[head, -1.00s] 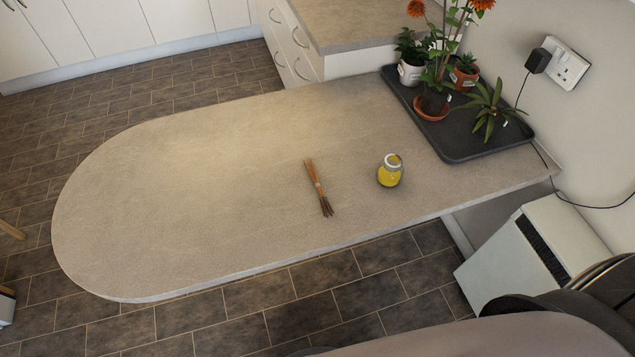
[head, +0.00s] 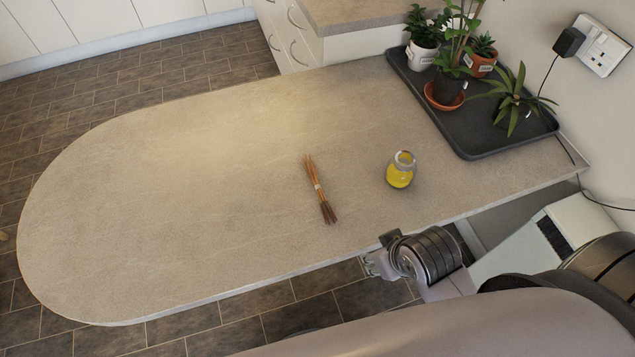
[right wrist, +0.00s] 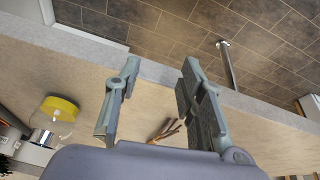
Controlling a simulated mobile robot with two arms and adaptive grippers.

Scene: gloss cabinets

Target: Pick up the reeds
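The reeds (head: 320,189) are a thin brown bundle with a pale band, lying on the rounded countertop (head: 200,190). In the right wrist view the reeds (right wrist: 166,131) show beyond and between the fingers, partly hidden by my gripper's body. My right gripper (head: 372,264) is at the front edge of the counter, to the right of and nearer than the reeds, and apart from them. In the right wrist view my right gripper (right wrist: 158,90) is open with nothing between its fingers. My left gripper is not in view.
A glass jar with yellow contents (head: 400,170) stands right of the reeds; it also shows in the right wrist view (right wrist: 58,112). A dark tray (head: 480,145) with potted plants is at the back right. A wall socket (head: 602,45) has a cable. The counter's left half is clear.

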